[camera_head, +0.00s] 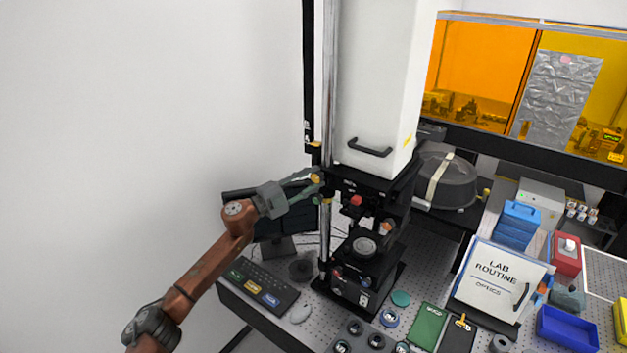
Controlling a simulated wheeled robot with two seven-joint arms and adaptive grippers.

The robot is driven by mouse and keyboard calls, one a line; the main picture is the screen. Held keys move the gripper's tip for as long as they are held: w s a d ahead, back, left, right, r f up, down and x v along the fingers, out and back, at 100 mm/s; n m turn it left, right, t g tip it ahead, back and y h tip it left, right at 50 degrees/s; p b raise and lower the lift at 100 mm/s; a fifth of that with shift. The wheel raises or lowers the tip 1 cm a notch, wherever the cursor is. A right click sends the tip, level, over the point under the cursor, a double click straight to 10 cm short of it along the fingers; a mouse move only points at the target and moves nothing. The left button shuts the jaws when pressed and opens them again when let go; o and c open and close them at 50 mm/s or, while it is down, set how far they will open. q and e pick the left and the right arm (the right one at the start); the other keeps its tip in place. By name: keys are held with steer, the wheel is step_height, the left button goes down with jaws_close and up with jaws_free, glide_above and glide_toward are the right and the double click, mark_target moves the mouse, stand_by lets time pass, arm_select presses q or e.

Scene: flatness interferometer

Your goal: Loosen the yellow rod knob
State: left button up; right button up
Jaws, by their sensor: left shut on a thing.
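The yellow rod knob (315,179) sits on the upright metal rod (324,235) at the left of the interferometer, just below its tall white housing (375,80). My left gripper (310,178) reaches in from the left and is shut on the yellow knob, with its fingertips partly covering it. A second, smaller yellowish part (327,201) shows lower on the rod. The black interferometer stage (365,262) with a round silver piece stands to the right. My right gripper is not in view.
A red knob (355,201) is close right of the gripper. A "LAB ROUTINE" binder (498,282) and bins crowd the right.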

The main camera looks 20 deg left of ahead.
arm_select(q)
steer(key=m+g, duration=0.1)
steer(key=m, duration=0.2)
steer(key=shift+a+r+m+p, duration=0.1)
steer(key=shift+r+m+p, duration=0.05)
steer(key=shift+m+p, duration=0.2)
steer(key=shift+m+g+y+p, duration=0.4)
steer(key=shift+m+y, duration=0.2)
steer(key=shift+m, duration=0.45)
steer(key=o, duration=1.2)
steer(key=shift+c, duration=0.2)
steer(key=v, duration=1.2)
